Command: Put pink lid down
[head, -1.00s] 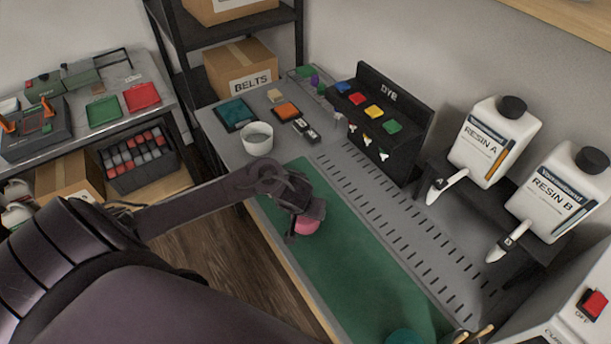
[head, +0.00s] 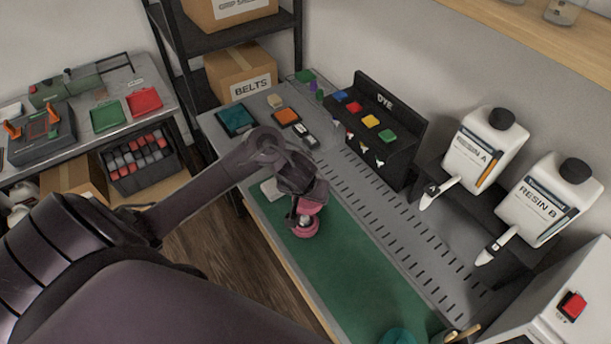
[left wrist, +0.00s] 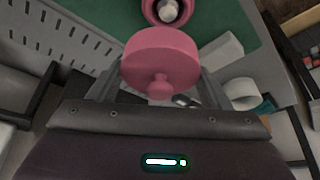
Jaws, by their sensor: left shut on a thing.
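My left gripper (left wrist: 158,92) is shut on the small knob of a round pink lid (left wrist: 160,60). In the head view the gripper (head: 308,194) and the lid (head: 314,204) are over the green mat (head: 350,270), mostly covered by my arm. A small pink pot (head: 305,230) stands open on the mat just beneath, with something whitish inside. The open pot (left wrist: 168,12) also shows at the top of the left wrist view, apart from the lid. My right gripper is not in view.
A white block (head: 270,190) lies on the mat behind the gripper. A white cup (left wrist: 240,93) shows in the left wrist view. The dye rack (head: 380,125) and two resin bottles (head: 475,150) stand on the right.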

